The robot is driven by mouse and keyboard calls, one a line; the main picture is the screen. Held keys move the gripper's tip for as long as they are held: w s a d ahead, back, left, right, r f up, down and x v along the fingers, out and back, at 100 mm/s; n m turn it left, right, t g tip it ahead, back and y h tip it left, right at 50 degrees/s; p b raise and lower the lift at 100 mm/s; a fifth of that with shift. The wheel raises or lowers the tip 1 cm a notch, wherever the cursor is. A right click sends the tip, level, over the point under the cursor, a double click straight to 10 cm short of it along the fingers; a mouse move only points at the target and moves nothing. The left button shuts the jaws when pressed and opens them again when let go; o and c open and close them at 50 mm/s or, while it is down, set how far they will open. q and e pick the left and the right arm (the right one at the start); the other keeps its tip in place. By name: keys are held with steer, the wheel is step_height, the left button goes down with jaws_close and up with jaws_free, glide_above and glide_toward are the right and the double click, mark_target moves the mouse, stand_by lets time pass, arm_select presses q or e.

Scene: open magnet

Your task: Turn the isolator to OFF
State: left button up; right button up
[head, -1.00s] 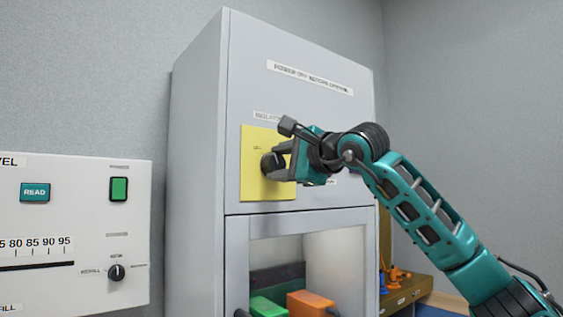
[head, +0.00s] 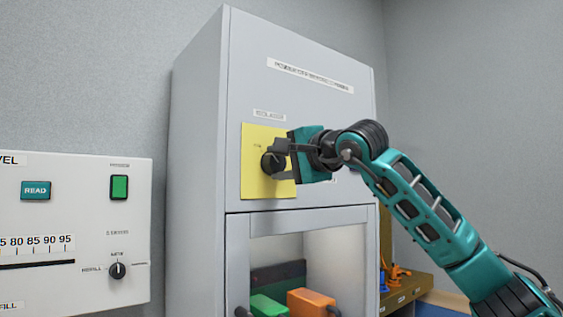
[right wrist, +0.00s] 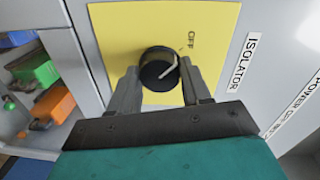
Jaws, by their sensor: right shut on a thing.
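The isolator is a round black knob on a yellow plate (head: 254,185) on the front of a tall grey cabinet. The knob (right wrist: 158,68) has a pale pointer line and shows in the right wrist view. The word OFF is printed on the plate near the knob. The pointer does not point straight at OFF; it slants toward the side of the ISOLATOR label (right wrist: 243,62). My right gripper (head: 275,159) is shut on the knob, with one finger on each side of it in the wrist view (right wrist: 160,78). My left gripper is not in view.
A white panel (head: 90,215) with a READ button, a green switch and a small selector stands at the left. Below the isolator, an open cabinet bay holds a green block (head: 268,306) and an orange block (head: 310,302).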

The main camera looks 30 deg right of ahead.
steer(key=o, duration=1.1)
steer(key=shift+c, duration=0.2)
steer(key=shift+s, duration=0.1)
steer(key=shift+s, duration=0.25)
steer(key=s+d+b, duration=0.1)
steer(key=s+b, duration=0.1)
steer(key=s, duration=1)
steer(key=shift+r, duration=0.35)
